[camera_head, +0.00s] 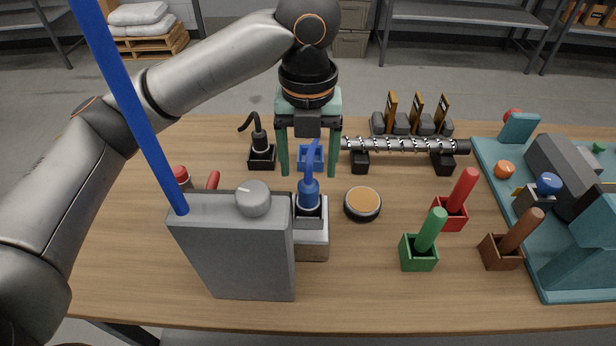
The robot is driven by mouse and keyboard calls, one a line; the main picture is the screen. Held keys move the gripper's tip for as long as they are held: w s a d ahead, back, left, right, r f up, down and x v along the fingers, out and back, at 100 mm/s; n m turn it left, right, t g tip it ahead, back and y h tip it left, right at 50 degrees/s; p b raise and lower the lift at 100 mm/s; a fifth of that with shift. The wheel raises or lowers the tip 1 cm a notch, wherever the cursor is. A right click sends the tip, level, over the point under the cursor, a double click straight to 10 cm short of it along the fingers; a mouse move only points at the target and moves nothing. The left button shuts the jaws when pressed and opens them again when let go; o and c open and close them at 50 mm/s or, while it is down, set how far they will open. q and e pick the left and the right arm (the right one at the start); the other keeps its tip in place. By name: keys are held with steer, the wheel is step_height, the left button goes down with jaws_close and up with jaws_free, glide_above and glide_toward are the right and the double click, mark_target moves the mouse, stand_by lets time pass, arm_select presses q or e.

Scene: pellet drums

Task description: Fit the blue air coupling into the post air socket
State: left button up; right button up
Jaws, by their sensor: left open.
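The blue air coupling (309,189), with a bent blue upper part, stands upright at a dark round seat on a pale block (313,238) beside the grey post box (240,250). I take this seat to be the post air socket; how deep the coupling sits cannot be told. My left gripper (308,172) is above and behind the coupling, its two green fingers spread apart on either side of the coupling's top in the picture. It is open and holds nothing. A blue holder (304,163) shows between the fingers, partly hidden. My right gripper is out of view.
A tall blue pole (135,115) rises from the box, which carries a grey knob (253,198). A black coupling (258,138) stands in a black holder behind. An orange-topped round tin (362,204) is close right. Green (418,254), red and brown holders stand farther right.

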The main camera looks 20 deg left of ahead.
arm_select(q)
step_height(320, 180, up, 7)
steer(key=p, duration=0.1)
steer(key=shift+d, duration=0.1)
stand_by(0.6)
